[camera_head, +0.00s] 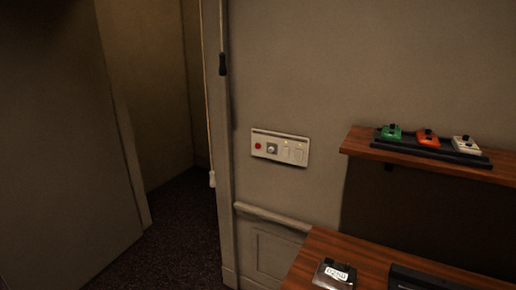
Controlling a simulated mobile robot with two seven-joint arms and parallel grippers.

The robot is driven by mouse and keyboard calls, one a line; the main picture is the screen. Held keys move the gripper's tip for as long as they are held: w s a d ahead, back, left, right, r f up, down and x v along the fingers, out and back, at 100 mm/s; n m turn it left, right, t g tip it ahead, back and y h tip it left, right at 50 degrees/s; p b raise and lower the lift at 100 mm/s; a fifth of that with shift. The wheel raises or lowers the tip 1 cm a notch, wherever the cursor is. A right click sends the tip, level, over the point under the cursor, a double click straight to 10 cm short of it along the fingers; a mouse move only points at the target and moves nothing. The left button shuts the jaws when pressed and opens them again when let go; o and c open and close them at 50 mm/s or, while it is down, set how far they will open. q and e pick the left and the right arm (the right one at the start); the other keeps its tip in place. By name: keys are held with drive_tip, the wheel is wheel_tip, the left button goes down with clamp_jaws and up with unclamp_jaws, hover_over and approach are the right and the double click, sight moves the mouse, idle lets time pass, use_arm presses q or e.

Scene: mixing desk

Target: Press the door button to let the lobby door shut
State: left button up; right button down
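A pale control panel (280,147) is fixed to the wall right of the doorway. It carries a red button (258,146) at its left end, a round knob-like control (271,149) beside it, and two pale switches with small yellow lights above them at the right. Which of these is the door button I cannot tell from any label. A doorway stands open at the left, with a large grey door panel (60,150) left of the gap. Neither of my grippers is in view.
A wooden shelf (360,142) holds green, orange and white pedals. Below it, a wooden desk (322,245) bears a small labelled box (335,274). Dark carpet lies in the doorway.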

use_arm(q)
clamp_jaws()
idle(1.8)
